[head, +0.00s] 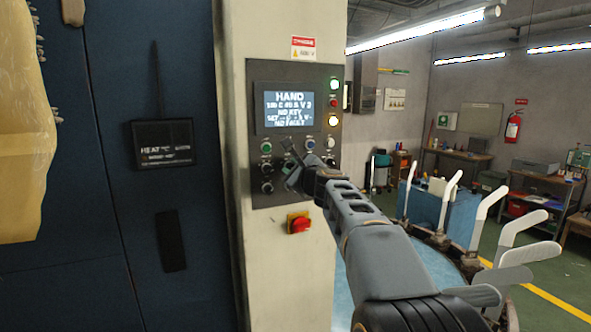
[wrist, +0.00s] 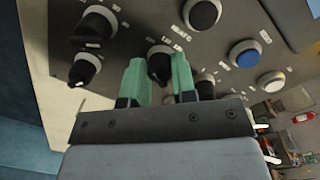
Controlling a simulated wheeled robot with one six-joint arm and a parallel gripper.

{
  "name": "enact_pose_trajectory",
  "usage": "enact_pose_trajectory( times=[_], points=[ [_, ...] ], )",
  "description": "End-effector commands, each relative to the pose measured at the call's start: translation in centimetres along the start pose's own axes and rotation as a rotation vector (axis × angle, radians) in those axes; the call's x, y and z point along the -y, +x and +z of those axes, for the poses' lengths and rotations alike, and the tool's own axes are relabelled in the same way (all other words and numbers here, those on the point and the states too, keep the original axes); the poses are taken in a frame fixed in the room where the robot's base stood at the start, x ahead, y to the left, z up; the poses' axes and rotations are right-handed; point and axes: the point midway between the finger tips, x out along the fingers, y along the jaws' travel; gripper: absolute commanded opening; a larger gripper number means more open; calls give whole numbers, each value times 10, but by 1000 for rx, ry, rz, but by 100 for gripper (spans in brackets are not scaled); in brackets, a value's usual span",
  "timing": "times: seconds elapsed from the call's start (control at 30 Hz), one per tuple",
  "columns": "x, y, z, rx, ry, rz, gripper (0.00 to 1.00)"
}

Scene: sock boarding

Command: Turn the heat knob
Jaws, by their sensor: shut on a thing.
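The dark control panel (head: 258,97) on the pale column carries the knobs, buttons and a lit screen reading "HAND" (head: 290,107). My gripper (head: 292,172) is at the lower middle of this panel. In the wrist view, my gripper's two green fingers (wrist: 158,82) stand either side of a black knob (wrist: 159,66) and are shut on it. Two more black knobs (wrist: 96,27) and (wrist: 84,70) sit to the left.
A blue button (wrist: 243,54) and a white button (wrist: 271,83) lie right of my gripper in the wrist view. A red knob on a yellow plate (head: 299,223) is below the panel. A "HEAT" plate (head: 162,144) hangs on the dark blue surface at left. White sock boards (head: 448,205) stand at right.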

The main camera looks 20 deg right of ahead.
Motion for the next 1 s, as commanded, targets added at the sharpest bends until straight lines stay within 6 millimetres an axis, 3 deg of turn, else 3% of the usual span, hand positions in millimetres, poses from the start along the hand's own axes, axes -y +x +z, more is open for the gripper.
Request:
enact_pose_trajectory(
  times=[0.37, 1.0],
  points=[
    [1, 0, -1, 2, 87, -5, 2],
    [0, 0, 0, 29, 664, -28, 2]
  ],
)
